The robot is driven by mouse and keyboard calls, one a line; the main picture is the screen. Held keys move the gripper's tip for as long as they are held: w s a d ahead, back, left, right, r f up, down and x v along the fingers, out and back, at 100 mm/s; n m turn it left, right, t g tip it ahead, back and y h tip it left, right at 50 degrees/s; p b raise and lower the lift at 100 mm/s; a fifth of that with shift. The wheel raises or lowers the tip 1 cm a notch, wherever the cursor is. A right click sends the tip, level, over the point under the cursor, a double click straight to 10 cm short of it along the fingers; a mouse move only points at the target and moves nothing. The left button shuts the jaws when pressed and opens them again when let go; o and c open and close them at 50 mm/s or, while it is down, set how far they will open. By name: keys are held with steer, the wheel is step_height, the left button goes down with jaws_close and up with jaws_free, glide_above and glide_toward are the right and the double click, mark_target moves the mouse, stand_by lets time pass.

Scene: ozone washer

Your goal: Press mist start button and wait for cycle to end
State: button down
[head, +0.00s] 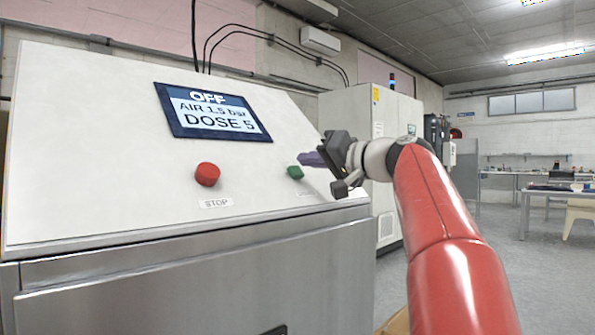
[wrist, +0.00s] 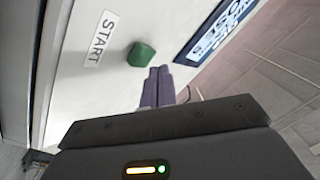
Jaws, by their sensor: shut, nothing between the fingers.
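The green start button (head: 295,172) is on the sloped white panel (head: 110,150), right of the red stop button (head: 207,174). In the wrist view the green button (wrist: 141,54) sits beside a START label (wrist: 101,38). My gripper (head: 304,159) is shut and empty, its purple fingertips beside the green button and pointing toward the panel. In the wrist view the fingertips (wrist: 159,72) are just right of and below the button. I cannot tell whether they touch the panel. The display (head: 213,112) reads OFF, AIR 1.5 bar, DOSE 5.
The steel front (head: 190,285) of the washer lies below the panel. A tall pale cabinet (head: 390,130) with a blue-lit lamp stands behind my arm. Workbenches (head: 540,190) are at the far right, with open floor before them.

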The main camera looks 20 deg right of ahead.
stand_by(0.5)
steer(key=shift+w+a+f, duration=0.1)
steer(key=shift+w+f, duration=0.2)
steer(key=shift+f, duration=0.05)
steer(key=shift+w+a+f+b, duration=0.1)
steer(key=shift+w+f+b, duration=0.25)
steer(key=shift+b, duration=0.2)
stand_by(0.6)
steer(key=shift+s+r, duration=0.1)
stand_by(0.3)
steer(key=shift+s+d+r+p, duration=0.2)
steer(key=shift+s+r+p, duration=0.1)
steer(key=shift+s+r, duration=0.25)
steer(key=s+r+p, duration=0.1)
steer(key=s+d+r, duration=0.1)
steer(key=s+r, duration=0.1)
steer(key=shift+s+d+r+p, duration=0.1)
steer(key=shift+s+r+p, duration=0.05)
steer(key=shift+r+p, duration=0.2)
steer(key=shift+f, duration=0.1)
stand_by(0.8)
